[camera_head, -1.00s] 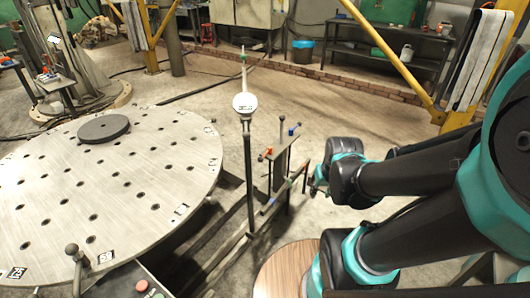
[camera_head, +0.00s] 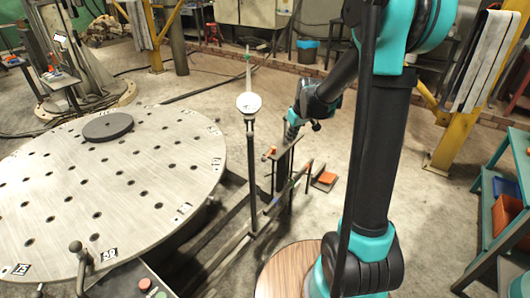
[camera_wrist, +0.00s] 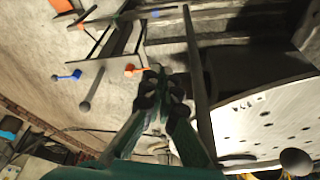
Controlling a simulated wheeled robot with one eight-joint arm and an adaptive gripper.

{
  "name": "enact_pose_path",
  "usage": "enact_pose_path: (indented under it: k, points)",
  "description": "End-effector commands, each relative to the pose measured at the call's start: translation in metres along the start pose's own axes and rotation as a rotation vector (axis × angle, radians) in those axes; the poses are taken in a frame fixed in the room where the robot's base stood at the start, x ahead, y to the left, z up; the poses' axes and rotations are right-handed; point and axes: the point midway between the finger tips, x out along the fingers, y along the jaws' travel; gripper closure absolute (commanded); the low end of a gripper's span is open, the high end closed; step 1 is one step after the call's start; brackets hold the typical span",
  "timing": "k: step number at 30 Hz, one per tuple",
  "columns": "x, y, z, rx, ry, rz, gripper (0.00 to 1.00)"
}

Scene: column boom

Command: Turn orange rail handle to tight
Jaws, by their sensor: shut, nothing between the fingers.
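The orange rail handle (camera_head: 271,151) is a small orange lever on the thin rail stand right of the round table. It also shows in the wrist view (camera_wrist: 132,70), just left of my fingertips. My gripper (camera_wrist: 160,85) is shut and empty. In the head view my gripper (camera_head: 291,133) hangs pointing down over the stand, just right of and above the orange handle. I cannot tell whether it touches the handle. A blue lever (camera_wrist: 68,76) shows farther left in the wrist view. In the head view my gripper hides the other levers, and tightness marks are not readable.
A tall post with a round white disc (camera_head: 249,103) stands close left of the stand. The big drilled round table (camera_head: 60,190) lies further left. An orange block (camera_head: 326,178) is on the floor to the right. The floor behind is open.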

Motion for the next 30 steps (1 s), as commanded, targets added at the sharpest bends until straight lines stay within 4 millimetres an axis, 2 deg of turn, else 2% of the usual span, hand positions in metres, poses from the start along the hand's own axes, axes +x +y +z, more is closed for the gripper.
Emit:
enact_pose_path:
  k: [3,15,21,24,30]
  points:
    - [0.021,0.005,-0.032,-0.066,0.001,-0.025,1.0]
    - [0.103,0.012,-0.12,-0.288,0.01,-0.104,1.0]
    - [0.141,0.009,-0.15,-0.381,0.018,-0.137,1.0]
    - [0.154,0.008,-0.158,-0.412,0.022,-0.147,1.0]
    - [0.165,0.007,-0.165,-0.438,0.025,-0.156,1.0]
